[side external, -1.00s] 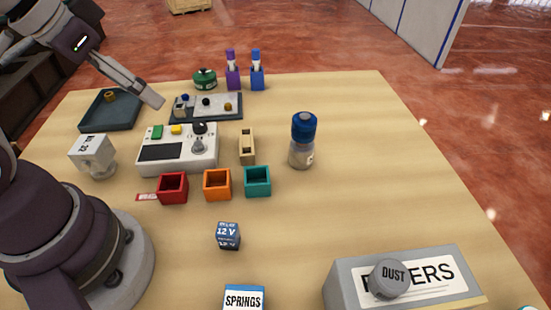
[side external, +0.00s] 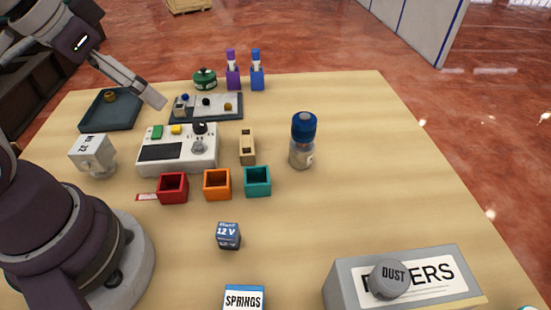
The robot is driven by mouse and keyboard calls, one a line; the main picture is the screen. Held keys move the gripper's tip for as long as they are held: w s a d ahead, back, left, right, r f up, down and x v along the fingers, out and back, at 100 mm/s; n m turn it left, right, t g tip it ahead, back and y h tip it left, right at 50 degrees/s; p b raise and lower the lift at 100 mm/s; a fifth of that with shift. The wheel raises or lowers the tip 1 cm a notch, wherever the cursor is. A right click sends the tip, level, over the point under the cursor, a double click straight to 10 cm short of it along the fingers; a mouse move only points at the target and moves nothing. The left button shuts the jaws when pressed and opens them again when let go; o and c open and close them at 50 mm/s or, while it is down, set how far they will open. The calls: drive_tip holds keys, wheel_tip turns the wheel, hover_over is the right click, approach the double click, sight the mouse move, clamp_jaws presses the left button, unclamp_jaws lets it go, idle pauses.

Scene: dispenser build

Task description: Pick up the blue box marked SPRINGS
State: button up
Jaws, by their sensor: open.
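The blue box marked SPRINGS (side external: 244,299) is at the bottom edge of the side external view, with a white label facing the camera. Its lower part is cut off by the frame. My gripper (side external: 158,101) is at the upper left, above the back of the table near the dark tray and the flat board. It is far from the SPRINGS box and nothing shows between its fingers. The fingers are seen from the side, so their gap is hard to see.
A dark blue 12 V cube (side external: 228,235) stands behind the SPRINGS box. A grey box (side external: 340,284) with a DUST disc (side external: 390,278) is to the right. Red (side external: 172,188), orange (side external: 217,184) and teal (side external: 257,181) bins stand mid-table. A blue-capped bottle (side external: 303,140) is right of them.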

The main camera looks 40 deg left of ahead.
drive_tip(key=shift+d, duration=0.1)
drive_tip(key=n+g, duration=0.6)
drive_tip(key=n, duration=0.1)
hover_over(243, 302)
wheel_tip(243, 302, down, 9)
wheel_tip(243, 302, down, 10)
drive_tip(key=shift+f, duration=0.25)
drive_tip(key=c, duration=1.3)
